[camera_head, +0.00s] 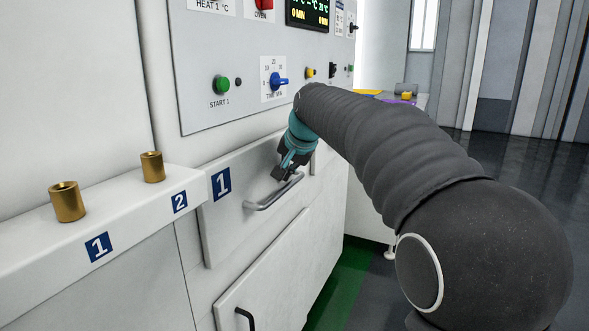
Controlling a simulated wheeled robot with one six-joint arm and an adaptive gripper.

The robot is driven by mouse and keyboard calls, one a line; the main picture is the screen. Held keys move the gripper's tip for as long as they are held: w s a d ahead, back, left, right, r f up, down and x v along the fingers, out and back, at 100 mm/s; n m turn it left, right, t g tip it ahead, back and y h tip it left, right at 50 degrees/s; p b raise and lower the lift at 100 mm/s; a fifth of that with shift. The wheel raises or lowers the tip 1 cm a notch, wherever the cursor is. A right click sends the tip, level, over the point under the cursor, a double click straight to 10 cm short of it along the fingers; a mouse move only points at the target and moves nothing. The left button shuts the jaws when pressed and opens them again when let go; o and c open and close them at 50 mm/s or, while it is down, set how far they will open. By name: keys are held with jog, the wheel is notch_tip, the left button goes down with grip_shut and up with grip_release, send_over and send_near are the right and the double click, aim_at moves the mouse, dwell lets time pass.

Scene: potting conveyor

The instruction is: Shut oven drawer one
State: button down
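Oven drawer one (228,222) has a white front with a blue "1" label at its upper left and a grey bar handle (272,193). Its front stands out a little from the oven body, though how far is hard to tell. My gripper (281,177), teal and black, is at the upper right end of the handle, pointing down at it. My arm comes in from the right. The fingertips are small and dark here, so I cannot tell whether they are open, shut or touching the handle.
A control panel (225,55) with a green start button (221,84) and a blue knob (278,81) is above the drawer. A white ledge (135,215) at left bears two brass cylinders (67,202). Below is a white door (280,275) with a black handle.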

jog(key=shift+w+a, duration=0.1)
jog(key=shift+w, duration=0.2)
jog(key=shift+r, duration=0.1)
jog(key=p+v, duration=0.2)
jog(key=v, duration=0.8)
jog(key=s+d+f+n+g+h, duration=0.1)
jog(key=s+f+n, duration=0.15)
jog(key=f, duration=0.25)
jog(key=s+d+f+n, duration=0.1)
jog(key=s+f, duration=0.2)
jog(key=f, duration=0.2)
jog(key=s+d+f, duration=0.2)
jog(key=s+f, duration=0.2)
jog(key=s, duration=0.5)
jog(key=s+d+f+n+h, duration=0.1)
jog(key=s+d+f, duration=0.2)
jog(key=s, duration=0.7)
jog(key=s+d+f, duration=0.2)
jog(key=s+f, duration=0.3)
jog(key=s, duration=0.4)
jog(key=shift+s+d+f+h, duration=0.2)
jog(key=shift+s+f+h, duration=0.1)
jog(key=shift+s, duration=0.1)
